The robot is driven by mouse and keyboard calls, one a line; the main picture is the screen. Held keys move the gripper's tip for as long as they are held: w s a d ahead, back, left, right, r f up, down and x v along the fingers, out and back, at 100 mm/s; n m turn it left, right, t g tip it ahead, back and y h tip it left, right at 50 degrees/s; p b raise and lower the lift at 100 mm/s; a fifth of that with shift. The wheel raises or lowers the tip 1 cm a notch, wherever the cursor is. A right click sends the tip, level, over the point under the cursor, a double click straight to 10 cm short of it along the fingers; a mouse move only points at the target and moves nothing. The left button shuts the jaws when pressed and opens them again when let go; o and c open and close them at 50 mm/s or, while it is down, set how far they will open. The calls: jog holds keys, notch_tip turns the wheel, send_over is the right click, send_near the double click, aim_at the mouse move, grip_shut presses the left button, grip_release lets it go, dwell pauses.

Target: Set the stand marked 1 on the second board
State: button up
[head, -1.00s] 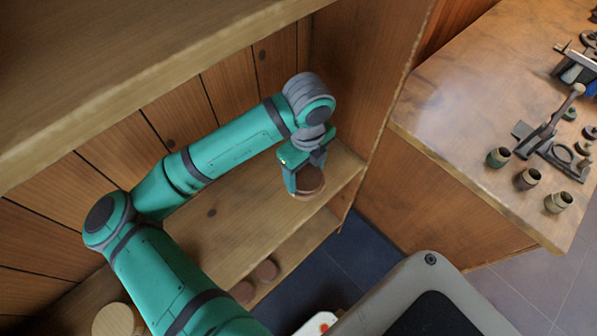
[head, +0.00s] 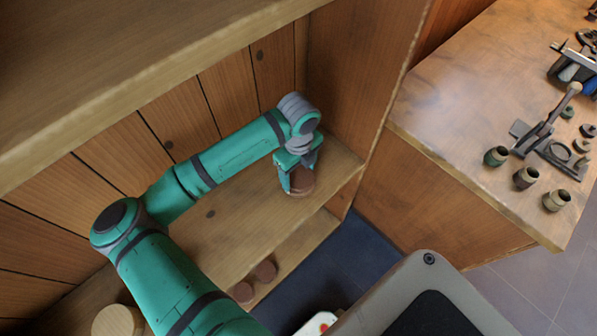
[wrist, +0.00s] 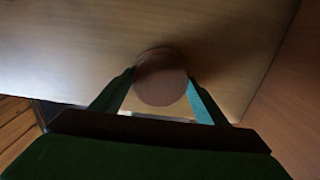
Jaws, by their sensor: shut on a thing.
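My gripper (head: 298,180) is shut on a brown round stand (head: 301,182) with a wider lower rim. It holds the stand upright at the right end of a wooden shelf board (head: 235,215), near the side wall. In the wrist view the round brown top of the stand (wrist: 161,77) shows between the two fingers (wrist: 160,100). I cannot tell whether its base touches the board. No number can be read on it. A lower board (head: 290,262) lies below and carries two brown round pieces (head: 254,281).
An upper board (head: 150,75) hangs over the arm. The side wall (head: 355,75) is close to the right of my gripper. A pale round piece (head: 118,321) stands at the lower left. A workbench (head: 450,120) with cups and tools stands at the right.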

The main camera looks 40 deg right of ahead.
aim_at(299, 176)
jog(key=shift+f, duration=0.1)
jog(key=o, duration=1.2)
notch_tip(299, 176, up, 12)
jog(key=shift+r, duration=0.1)
